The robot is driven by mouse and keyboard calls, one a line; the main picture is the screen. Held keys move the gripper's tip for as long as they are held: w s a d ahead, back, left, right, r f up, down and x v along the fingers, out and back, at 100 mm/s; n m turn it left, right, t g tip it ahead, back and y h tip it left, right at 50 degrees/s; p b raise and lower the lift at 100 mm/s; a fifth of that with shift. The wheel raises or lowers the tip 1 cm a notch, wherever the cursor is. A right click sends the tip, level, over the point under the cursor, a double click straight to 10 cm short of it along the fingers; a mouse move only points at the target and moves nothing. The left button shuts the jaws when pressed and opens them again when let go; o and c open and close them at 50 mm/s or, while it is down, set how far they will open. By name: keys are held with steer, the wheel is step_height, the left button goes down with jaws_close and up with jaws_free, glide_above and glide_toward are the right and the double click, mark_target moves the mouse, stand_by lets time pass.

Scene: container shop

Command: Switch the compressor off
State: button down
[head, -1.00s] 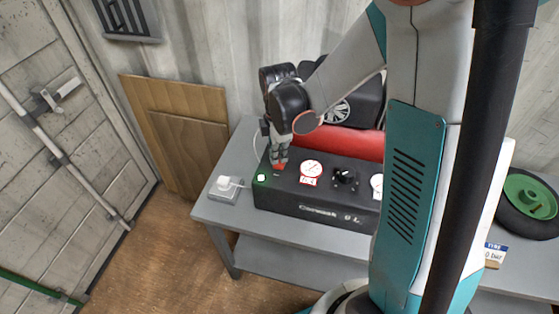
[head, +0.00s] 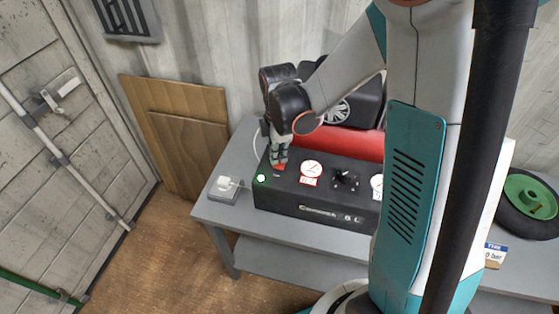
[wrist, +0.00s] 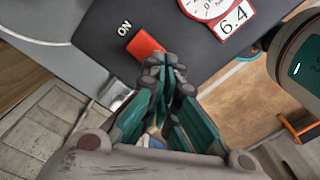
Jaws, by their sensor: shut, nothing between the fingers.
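The compressor (head: 320,208) is a black unit with a red tank, standing on a grey table. Its red switch (wrist: 145,45) shows in the wrist view, with the label ON beside it. A green lamp (head: 261,178) is lit on the panel's left end. My gripper (head: 278,163) is shut and empty, pointing down at the panel's left part. In the wrist view my gripper (wrist: 160,65) has its fingertips right at the switch's near edge; I cannot tell whether they touch it. In the head view the fingers hide most of the switch.
A gauge (head: 311,169) reading 6.4 in the wrist view and a black knob (head: 345,180) sit right of the switch. A white plug in a socket box (head: 224,188) is on the grey table (head: 225,215). A green-hubbed wheel (head: 528,200) lies at the right.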

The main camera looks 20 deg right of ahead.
mark_target(279, 166)
steer(key=shift+f+b, duration=0.95)
steer(key=shift+f, duration=0.15)
stand_by(0.5)
steer(key=shift+r, duration=0.1)
steer(key=shift+r+p, duration=2.35)
steer(key=shift+r, duration=1.1)
steer(key=shift+s+r, duration=0.15)
steer(key=shift+r, duration=0.05)
steer(key=s+r+m+t+b, duration=0.3)
steer(key=s+m+b, duration=0.1)
steer(key=s+m, duration=0.3)
steer(key=s+r+m+t+b, duration=0.4)
steer(key=s+m, duration=0.3)
steer(key=m, duration=0.2)
steer(key=shift+s+m, duration=0.35)
steer(key=shift+m, duration=0.05)
